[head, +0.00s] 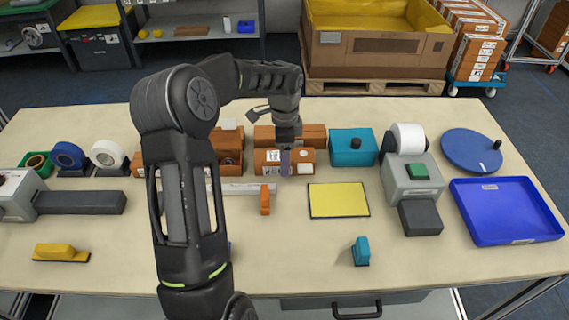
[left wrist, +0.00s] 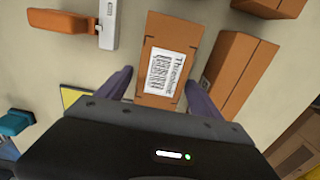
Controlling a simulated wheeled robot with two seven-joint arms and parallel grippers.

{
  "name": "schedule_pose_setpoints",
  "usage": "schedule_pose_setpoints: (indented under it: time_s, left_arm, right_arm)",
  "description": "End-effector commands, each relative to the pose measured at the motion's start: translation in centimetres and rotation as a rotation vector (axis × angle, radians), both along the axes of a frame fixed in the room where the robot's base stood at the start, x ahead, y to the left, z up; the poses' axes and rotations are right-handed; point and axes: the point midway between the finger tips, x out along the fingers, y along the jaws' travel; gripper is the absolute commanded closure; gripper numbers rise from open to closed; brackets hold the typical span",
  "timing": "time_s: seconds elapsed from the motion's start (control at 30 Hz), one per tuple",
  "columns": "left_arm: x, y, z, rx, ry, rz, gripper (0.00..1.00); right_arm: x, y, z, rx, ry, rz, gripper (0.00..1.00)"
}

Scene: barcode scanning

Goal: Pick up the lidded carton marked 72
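My left gripper (head: 285,168) points down at an orange-brown carton (head: 268,162) in the middle of the table. In the left wrist view the carton (left wrist: 187,35) has a white label with a barcode and printed word. The fingers of my left gripper (left wrist: 158,92) are spread on either side of its near end, with a visible gap on the left. I cannot read a 72 on any carton. Another carton (head: 312,134) lies behind it, and more stand to its left (head: 232,140). My right gripper is not in view.
A teal box (head: 352,150) with a black knob stands to the right of the cartons. A yellow mat (head: 338,200) lies in front of it. An orange-handled tool (head: 265,200) is near the carton. A grey device (head: 411,178) and a blue tray (head: 505,209) are further right.

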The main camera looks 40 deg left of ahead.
Motion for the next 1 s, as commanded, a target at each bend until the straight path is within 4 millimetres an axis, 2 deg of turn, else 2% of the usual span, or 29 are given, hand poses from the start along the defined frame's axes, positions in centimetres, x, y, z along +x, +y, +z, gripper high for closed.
schedule_pose_setpoints:
  time_s: [0.07,0.7,1.0]
  left_arm:
    - [0.01,0.01,0.01,0.0,0.0,0.0,0.32]
    - [0.02,0.01,0.05,0.001,-0.001,0.0,0.83]
    - [0.05,0.03,0.44,0.001,-0.002,0.0,0.83]
  right_arm:
    - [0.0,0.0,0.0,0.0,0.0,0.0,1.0]
    - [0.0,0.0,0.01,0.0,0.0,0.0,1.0]
    - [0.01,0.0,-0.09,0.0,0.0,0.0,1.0]
